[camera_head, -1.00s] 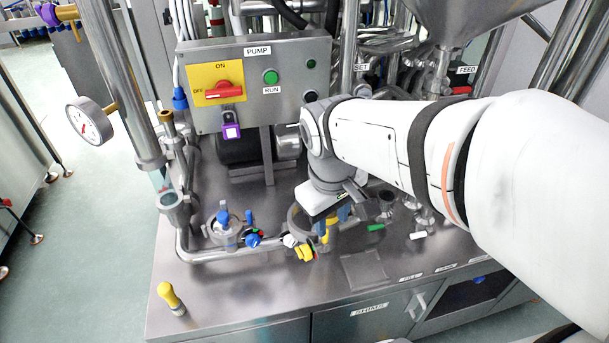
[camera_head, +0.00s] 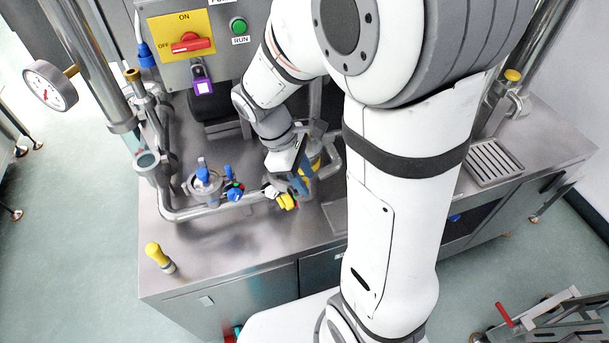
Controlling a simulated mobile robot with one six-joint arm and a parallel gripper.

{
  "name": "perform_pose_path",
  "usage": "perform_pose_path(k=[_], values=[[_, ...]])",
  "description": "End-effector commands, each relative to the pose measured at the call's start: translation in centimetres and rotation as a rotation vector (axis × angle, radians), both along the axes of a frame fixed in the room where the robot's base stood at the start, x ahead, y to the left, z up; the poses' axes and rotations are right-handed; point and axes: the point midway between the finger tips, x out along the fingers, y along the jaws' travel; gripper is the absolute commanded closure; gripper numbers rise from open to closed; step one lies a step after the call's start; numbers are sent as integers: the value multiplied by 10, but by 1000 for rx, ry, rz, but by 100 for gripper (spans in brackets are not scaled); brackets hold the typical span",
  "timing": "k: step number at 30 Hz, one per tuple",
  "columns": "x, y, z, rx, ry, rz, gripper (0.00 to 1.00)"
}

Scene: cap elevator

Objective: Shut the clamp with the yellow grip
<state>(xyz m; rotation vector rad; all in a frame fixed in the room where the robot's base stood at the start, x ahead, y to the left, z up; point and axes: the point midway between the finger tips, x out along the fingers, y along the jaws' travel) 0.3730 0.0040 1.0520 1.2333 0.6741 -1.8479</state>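The clamp's yellow grip (camera_head: 287,201) shows on the pipework at the middle of the steel bench, beside a white part. I cannot tell how far the clamp is open. My gripper (camera_head: 301,183) is at the end of my arm, just right of and above the yellow grip, pointing down with dark blue fingers. A yellow part (camera_head: 313,165) shows beside and behind the fingers. The gap between the fingertips is not clear, and I cannot tell whether they touch anything.
A clamp with a blue grip (camera_head: 235,193) and a blue-topped fitting (camera_head: 204,180) stand to the left. The pump box (camera_head: 190,45) is behind. My arm hides much of the bench's right half.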

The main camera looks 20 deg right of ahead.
Motion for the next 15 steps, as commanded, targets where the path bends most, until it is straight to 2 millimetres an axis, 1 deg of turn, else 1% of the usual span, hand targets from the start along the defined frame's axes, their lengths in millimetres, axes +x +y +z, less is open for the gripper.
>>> perform_pose_path(k=[4, 11, 15], values=[[-2, -3, -8, 0, 0, -2, 65], [-2, -4, -9, 1, -1, -3, 65], [-2, -4, -9, 1, -1, -3, 75]])
